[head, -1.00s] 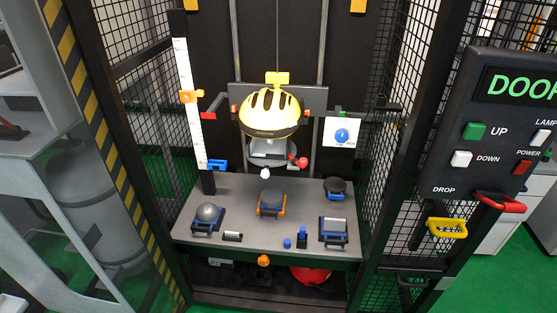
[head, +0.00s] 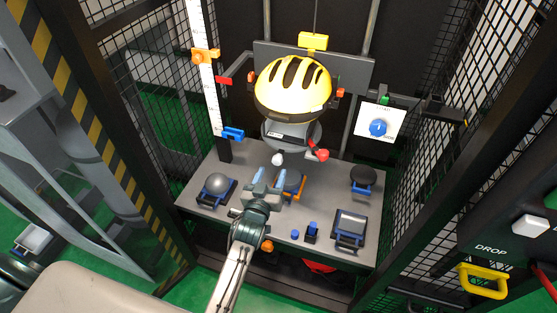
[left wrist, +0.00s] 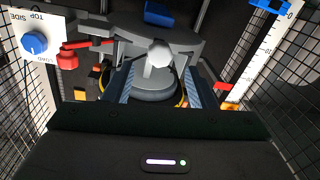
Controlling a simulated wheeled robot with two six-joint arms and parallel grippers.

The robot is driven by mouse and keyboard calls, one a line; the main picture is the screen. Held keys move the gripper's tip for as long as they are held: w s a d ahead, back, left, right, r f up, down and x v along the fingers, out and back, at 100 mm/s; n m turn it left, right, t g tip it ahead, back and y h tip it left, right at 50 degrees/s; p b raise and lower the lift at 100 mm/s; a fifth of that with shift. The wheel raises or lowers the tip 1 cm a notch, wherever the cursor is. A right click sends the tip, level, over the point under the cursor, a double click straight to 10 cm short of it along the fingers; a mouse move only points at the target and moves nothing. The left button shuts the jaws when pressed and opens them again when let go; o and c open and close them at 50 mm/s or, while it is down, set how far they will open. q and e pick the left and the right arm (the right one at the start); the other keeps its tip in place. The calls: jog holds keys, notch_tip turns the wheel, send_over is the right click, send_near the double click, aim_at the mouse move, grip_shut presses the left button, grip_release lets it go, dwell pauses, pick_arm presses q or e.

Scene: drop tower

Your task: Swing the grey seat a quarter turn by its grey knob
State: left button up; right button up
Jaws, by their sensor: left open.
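The grey seat (head: 290,134) is under the yellow helmet (head: 293,88) on the tower. Its light grey ball knob (head: 277,159) sticks out at the front, above the table. In the left wrist view the seat (left wrist: 187,42) spans the top and the knob (left wrist: 159,54) shows near the middle, between the finger lines. My left gripper (head: 269,176) is open and empty, over the table, just in front of and below the knob in the head view. It appears apart from the knob. Its blue-grey fingers also show in the wrist view (left wrist: 159,82). My right gripper is out of view.
A red ball lever (head: 322,155) is right of the knob. The grey table (head: 240,155) bears a dark disc on an orange stand behind my gripper, a grey dome (head: 216,183) and a black pad (head: 364,176). A blue dial (head: 378,127) is at right. Mesh walls flank both sides.

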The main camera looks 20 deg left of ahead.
aim_at(276, 164)
pick_arm(q)
jog(key=w+b, duration=0.1)
jog(key=w, duration=0.5)
jog(key=shift+f, duration=0.2)
jog(key=shift+w+a+r, duration=0.1)
jog(key=shift+w, duration=0.3)
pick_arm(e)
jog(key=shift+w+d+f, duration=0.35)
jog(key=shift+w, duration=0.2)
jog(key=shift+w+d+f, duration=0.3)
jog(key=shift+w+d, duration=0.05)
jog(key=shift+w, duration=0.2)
